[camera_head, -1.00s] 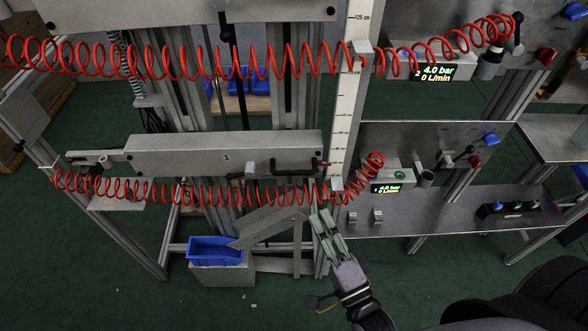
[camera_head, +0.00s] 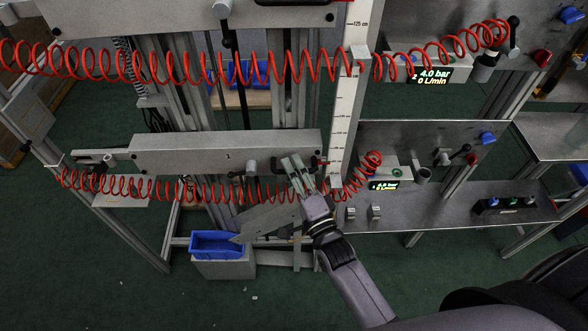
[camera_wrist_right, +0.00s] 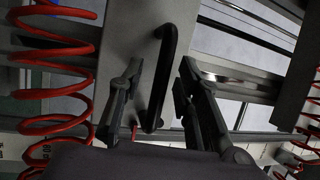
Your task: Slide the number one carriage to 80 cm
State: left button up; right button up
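The number one carriage (camera_head: 200,153) is a long grey box marked "1", in the middle of the head view. Its black bar handle (camera_wrist_right: 163,75) is on the front, near the carriage's right end. My right gripper (camera_head: 297,165) is in front of this handle and partly hides it in the head view. In the right wrist view the gripper (camera_wrist_right: 161,68) is open, with the handle between its two fingers and a gap to each. The vertical scale (camera_head: 343,125) stands just right of the carriage; its lower marks are too small to read. My left gripper is not in view.
A coiled red hose (camera_head: 130,188) hangs along the carriage's lower edge, close to my right gripper. Another coiled hose (camera_head: 190,68) crosses above. A panel with a pressure display (camera_head: 384,185) and a shelf (camera_head: 420,205) are to the right. A blue bin (camera_head: 216,243) is below.

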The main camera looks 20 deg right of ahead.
jog(key=shift+c, duration=0.5)
grip_shut()
jog(key=shift+f, duration=0.15)
